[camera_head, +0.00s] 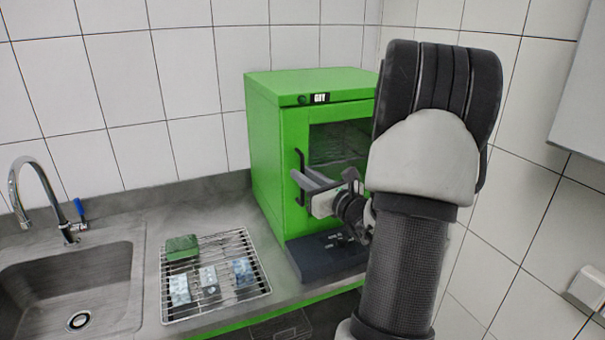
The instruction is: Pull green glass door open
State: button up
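The green cabinet (277,150) stands on the counter against the tiled wall. Its green-framed glass door (338,143) faces front and looks closed. A dark vertical handle (300,178) runs along the left side of the door. My gripper (303,180) is at the handle, its fingers pointing left toward it. The fingers look spread apart, but whether they touch the handle or close around it cannot be made out. My arm hides the right part of the door.
A wire rack (232,243) left of the cabinet holds a green block (182,247) and several small pale blocks. A sink (75,290) with a tap (38,190) is at the left. A dark tray (325,255) lies below the door. A tiled wall is close on the right.

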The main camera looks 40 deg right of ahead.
jog(key=shift+w, duration=0.6)
grip_shut()
jog(key=shift+s, duration=0.2)
